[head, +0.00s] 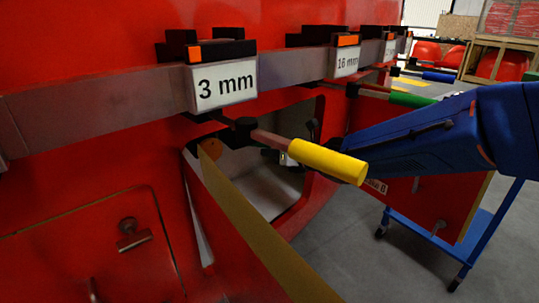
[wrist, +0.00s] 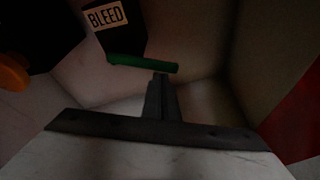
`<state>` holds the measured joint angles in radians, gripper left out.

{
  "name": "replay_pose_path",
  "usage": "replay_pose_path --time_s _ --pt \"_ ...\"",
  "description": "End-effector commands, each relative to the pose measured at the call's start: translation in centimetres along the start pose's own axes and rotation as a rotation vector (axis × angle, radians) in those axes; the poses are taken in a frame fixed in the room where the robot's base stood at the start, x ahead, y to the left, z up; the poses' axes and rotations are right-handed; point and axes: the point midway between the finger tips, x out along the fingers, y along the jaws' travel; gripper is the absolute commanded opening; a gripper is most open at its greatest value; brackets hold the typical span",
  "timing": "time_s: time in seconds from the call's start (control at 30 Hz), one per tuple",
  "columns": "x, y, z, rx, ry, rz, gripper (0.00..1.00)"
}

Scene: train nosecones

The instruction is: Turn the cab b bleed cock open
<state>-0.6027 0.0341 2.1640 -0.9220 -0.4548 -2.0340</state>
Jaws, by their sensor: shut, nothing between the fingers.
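The bleed cock's green handle (wrist: 143,63) lies nearly level across the upper middle of the wrist view. A dark body beside it carries a white BLEED label (wrist: 105,15). My gripper (wrist: 160,77) is shut and empty, its fingertips just below the right part of the green handle. I cannot tell whether they touch it. In the head view my blue arm reaches in from the right towards the open recess (head: 262,185) in the red panel.
A yellow handle (head: 328,161) sticks out in front of the recess, close to my arm. A yellowish open door (head: 250,235) stands at the recess's lower left. Labelled bars, one reading 3 mm (head: 225,84), run above. An orange round part (wrist: 12,75) is at the wrist view's left.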

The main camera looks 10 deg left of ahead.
Motion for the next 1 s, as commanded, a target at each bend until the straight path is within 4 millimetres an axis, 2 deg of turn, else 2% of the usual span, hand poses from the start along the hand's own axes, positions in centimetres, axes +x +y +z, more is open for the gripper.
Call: replay_pose_path --time_s 0.37,0.83,1.0 --pt "-0.7 0.1 2.1 -0.221 -0.004 -0.075 0.00" --pt "-0.8 0.3 2.5 -0.222 -0.001 -0.077 0.00" --pt "-0.4 -0.7 2.2 -0.222 0.000 -0.077 0.00"
